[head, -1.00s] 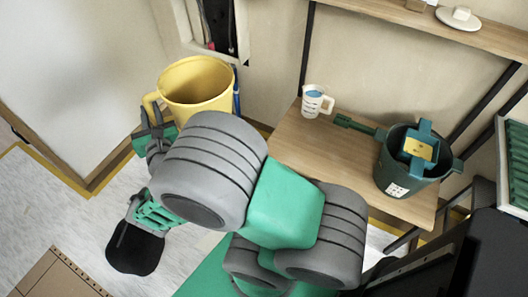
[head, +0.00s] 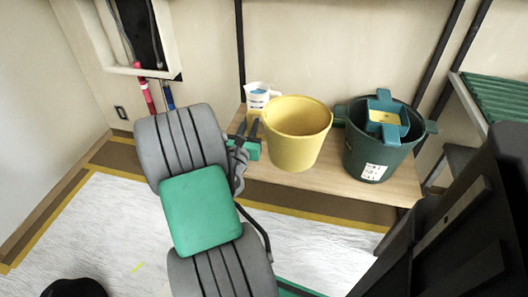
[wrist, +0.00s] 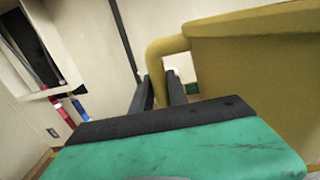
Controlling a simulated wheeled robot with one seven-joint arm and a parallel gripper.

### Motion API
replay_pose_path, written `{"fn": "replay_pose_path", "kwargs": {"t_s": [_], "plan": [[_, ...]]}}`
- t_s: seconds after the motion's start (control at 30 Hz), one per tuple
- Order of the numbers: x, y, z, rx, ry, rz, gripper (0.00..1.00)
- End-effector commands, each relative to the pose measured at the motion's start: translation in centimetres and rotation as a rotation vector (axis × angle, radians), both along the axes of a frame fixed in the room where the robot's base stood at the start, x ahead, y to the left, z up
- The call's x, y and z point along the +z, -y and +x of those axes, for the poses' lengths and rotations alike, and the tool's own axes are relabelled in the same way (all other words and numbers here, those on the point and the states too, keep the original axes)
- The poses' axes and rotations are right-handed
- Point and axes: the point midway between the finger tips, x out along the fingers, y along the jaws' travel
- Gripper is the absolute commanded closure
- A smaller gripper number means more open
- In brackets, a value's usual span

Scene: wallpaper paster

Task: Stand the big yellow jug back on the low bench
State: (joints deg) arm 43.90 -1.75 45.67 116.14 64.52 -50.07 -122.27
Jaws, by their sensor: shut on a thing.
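The big yellow jug (head: 297,140) is upright at the low bench (head: 330,183), between a white measuring cup and a dark green bucket in the head view. I cannot tell whether its base touches the bench top. My gripper (head: 249,132) is at the jug's left side. In the wrist view the two dark fingers (wrist: 160,95) are shut on the jug's handle (wrist: 157,62), and the jug's body (wrist: 255,60) fills the right side. The jug's inside looks empty from above.
The dark green bucket (head: 377,150), with a blue-green tool holding a yellow piece (head: 384,118) in it, stands close to the jug's right. The white measuring cup (head: 257,100) is just behind its left. Red and blue tubes (head: 147,95) run down the wall at left.

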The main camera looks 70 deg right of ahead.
Motion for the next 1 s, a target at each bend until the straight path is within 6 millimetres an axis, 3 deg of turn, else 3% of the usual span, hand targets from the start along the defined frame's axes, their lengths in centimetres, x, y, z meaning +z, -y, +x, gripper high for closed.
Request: {"fn": "replay_pose_path", "kwargs": {"t_s": [0.27,0.4,0.63,0.8,1.0], "plan": [[-4.0,5.8,5.4,0.0,0.002,-0.002,1.0],[-7.4,7.6,7.1,0.002,-0.001,0.0,1.0],[-9.4,9.0,8.5,0.002,-0.001,-0.001,1.0],[-12.6,9.2,8.7,0.002,-0.002,-0.001,1.0],[-12.2,9.1,8.7,0.002,-0.001,-0.001,1.0]]}}
